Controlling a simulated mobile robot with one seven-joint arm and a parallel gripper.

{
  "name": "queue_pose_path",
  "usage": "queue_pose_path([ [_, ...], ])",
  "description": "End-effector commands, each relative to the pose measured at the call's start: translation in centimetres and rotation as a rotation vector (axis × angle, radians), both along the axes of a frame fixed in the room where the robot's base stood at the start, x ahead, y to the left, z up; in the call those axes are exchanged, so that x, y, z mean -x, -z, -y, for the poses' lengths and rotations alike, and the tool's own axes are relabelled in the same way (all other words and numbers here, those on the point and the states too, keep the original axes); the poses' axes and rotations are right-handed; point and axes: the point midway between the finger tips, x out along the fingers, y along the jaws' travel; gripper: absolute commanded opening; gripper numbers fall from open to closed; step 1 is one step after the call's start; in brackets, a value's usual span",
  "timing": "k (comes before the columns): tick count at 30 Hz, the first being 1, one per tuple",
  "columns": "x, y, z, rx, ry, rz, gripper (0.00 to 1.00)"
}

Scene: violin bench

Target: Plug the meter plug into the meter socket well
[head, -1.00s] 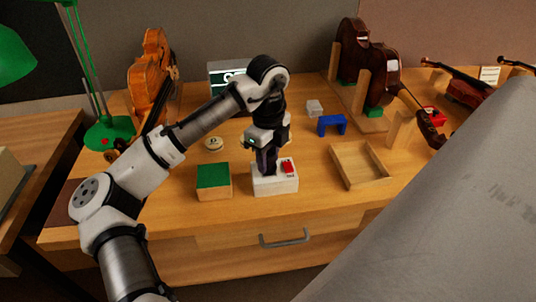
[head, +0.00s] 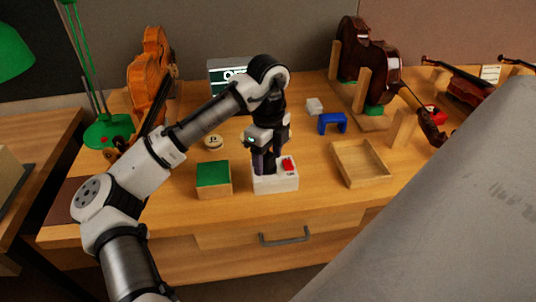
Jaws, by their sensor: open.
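A white box (head: 277,184) with a red part (head: 288,165) on its right top stands near the front of the bench; it may be the meter socket housing. My gripper (head: 266,172) points down at the left part of the box top, with its dark fingers apart. The fingers hide that part of the box, so the socket well and any plug there cannot be made out. A dark display with light characters (head: 234,76), perhaps the meter, stands at the back, partly behind my arm.
A green-topped block (head: 213,178) stands left of the box, and an empty wooden tray (head: 361,176) lies to the right. A blue bracket (head: 332,122), a small white block (head: 314,106) and a round tin (head: 213,142) are farther back. Violins (head: 153,75) stand behind.

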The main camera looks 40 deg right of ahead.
Motion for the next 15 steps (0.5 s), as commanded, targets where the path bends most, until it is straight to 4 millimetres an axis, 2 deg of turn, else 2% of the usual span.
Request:
queue_pose_path([
  [4, 0.0, -2.3, 0.1, 0.003, 0.001, 0.002, 0.60],
  [9, -0.1, -6.4, 0.0, 0.001, -0.002, 0.006, 0.60],
  [15, -0.1, -10.4, 0.0, 0.001, -0.001, 0.004, 0.60],
])
